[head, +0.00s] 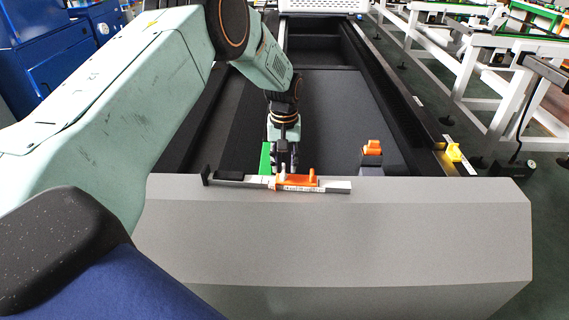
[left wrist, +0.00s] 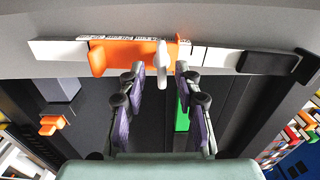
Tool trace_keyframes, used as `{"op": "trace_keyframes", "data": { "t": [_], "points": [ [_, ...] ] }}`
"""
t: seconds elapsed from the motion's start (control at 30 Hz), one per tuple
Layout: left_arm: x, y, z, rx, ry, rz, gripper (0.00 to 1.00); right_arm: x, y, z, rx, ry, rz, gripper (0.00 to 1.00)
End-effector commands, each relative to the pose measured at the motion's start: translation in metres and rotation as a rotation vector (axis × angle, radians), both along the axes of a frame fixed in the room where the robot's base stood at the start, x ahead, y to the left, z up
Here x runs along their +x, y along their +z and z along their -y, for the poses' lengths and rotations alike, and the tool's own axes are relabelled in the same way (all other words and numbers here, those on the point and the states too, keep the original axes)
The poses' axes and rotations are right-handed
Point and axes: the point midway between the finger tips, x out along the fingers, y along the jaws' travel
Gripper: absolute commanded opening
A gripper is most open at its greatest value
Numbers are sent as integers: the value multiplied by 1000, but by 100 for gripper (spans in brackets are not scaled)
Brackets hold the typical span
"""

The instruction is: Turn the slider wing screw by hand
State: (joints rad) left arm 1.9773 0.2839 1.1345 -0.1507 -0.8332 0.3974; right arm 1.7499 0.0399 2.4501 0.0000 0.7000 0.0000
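The slider is an orange block (head: 297,181) on a flat grey and white rail (head: 335,185) along the top edge of a grey panel. In the left wrist view the orange slider (left wrist: 110,55) crosses the top. A small white wing screw (head: 282,171) stands on the slider, and it shows upright in the left wrist view (left wrist: 162,60). My left gripper (head: 284,152) is just behind the rail. In the left wrist view its fingers (left wrist: 160,75) are apart, with the screw in line with the gap between them. I cannot tell whether they touch it. My right gripper is not in view.
A black end piece (head: 208,175) closes the rail's left end. A green strip (head: 265,158) lies left of the gripper. A second orange part (head: 372,147) stands on a grey block to the right, and a yellow part (head: 453,152) is on the side rail.

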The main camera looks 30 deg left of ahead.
Motion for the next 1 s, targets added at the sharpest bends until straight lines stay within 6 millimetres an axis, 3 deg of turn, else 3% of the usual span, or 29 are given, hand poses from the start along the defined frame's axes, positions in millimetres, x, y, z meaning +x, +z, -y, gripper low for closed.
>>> {"op": "trace_keyframes", "data": {
  "t": [0.4, 0.8, 1.0],
  "points": [
    [1, -10, 1, 0, 1, 0, 33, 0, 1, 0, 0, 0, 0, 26],
    [1, -10, 0, -1, 0, -1, 0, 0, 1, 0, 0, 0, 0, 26],
    [1, -10, 0, 0, 0, 0, 0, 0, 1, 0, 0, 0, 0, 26]
  ]
}}
